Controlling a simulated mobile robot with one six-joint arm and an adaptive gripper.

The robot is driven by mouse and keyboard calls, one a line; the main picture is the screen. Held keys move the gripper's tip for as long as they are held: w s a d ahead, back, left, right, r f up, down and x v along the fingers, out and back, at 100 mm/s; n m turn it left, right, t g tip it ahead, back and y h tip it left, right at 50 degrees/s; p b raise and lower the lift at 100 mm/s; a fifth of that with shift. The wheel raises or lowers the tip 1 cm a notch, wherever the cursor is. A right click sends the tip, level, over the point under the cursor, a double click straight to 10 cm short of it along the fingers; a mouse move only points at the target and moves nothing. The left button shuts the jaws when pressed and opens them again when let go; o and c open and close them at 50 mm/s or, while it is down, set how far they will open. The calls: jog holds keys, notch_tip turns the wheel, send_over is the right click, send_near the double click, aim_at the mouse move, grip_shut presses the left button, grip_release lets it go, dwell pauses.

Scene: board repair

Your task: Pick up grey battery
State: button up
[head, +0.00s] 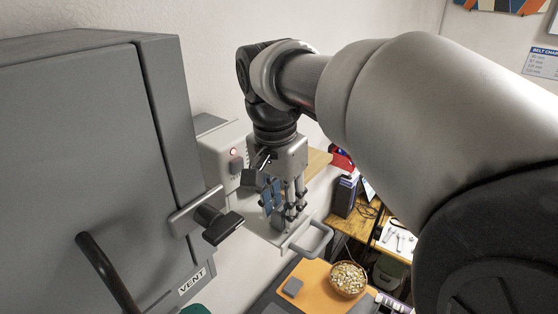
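A small flat grey block (292,287), which looks like the grey battery, lies on the left part of an orange mat (318,272) low in the head view. My gripper (271,198) hangs below my wrist near the middle of the view, in front of a light grey machine. It is above and a little left of the grey block in the picture, well apart from it. Its blue finger parts overlap the machine's metal posts behind them, so I cannot tell whether they are open or shut. I see no object clearly between them.
A bowl of small pale pieces (348,278) stands on the mat, right of the block. A large grey cabinet (90,170) with protruding handles fills the left.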

grip_shut()
